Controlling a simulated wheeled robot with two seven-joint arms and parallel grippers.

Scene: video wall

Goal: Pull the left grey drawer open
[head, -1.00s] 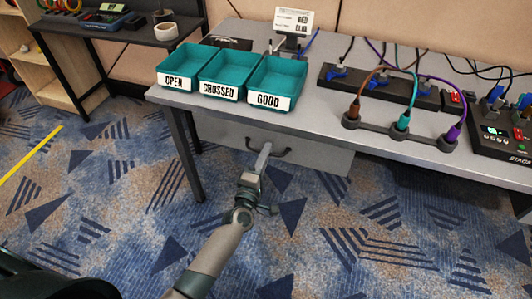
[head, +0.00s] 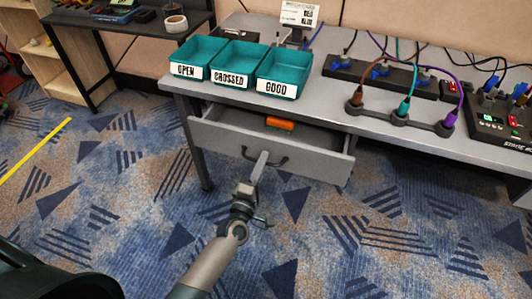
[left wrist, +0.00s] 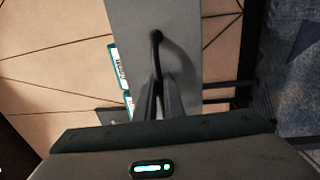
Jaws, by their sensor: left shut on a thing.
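The grey drawer (head: 318,162) under the grey table is partly open, and its inside shows behind the front panel. An orange object (head: 280,124) lies inside it. The dark bar handle (head: 279,160) is on the drawer's front. My left gripper (head: 262,160) is shut on the handle, reaching it from below. In the left wrist view the gripper's fingers (left wrist: 158,95) close around the dark handle (left wrist: 156,38) against the grey drawer front (left wrist: 185,15). The fingers hide part of the handle. My right gripper is not in view.
Three teal trays labelled OPEN (head: 189,71), CROSSED (head: 230,79) and GOOD (head: 277,88) stand on the table (head: 325,105). A power strip (head: 390,78) and cables are to the right. A dark side table (head: 140,30) stands at the back left. The carpet in front is clear.

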